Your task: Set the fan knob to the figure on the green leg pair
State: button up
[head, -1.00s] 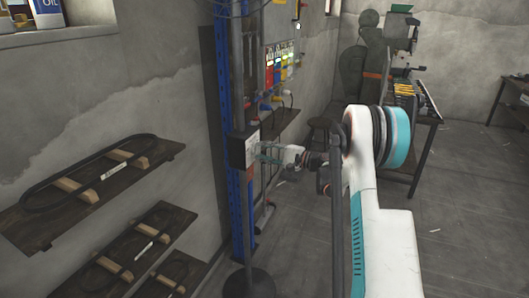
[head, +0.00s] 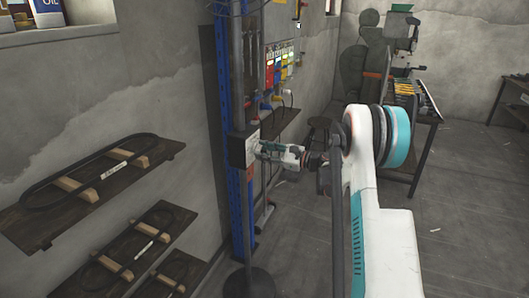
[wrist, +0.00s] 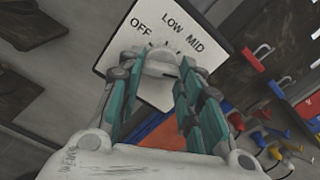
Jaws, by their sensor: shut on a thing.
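My gripper (head: 264,149) is at the box's face. In the wrist view my gripper (wrist: 160,68) has its teal fingers on either side of the pale fan knob (wrist: 161,60), shut on it. I cannot tell which word the knob points to.
Shelves with belts on wooden blocks (head: 90,180) line the left wall. A blue upright (head: 236,205) and a dark pole base (head: 247,283) stand by the box. A stool (head: 320,124) and a workbench (head: 425,120) are farther back. Open floor lies to the right.

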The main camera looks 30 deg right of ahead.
jog(key=shift+f+m, duration=0.1)
jog(key=shift+m, duration=0.3)
jog(key=o, duration=1.1)
jog(key=shift+c, duration=0.2)
jog(key=shift+s+d, duration=0.1)
jog(key=v, duration=1.1)
jog(key=shift+s+d, duration=0.25)
jog(key=shift+s, duration=0.05)
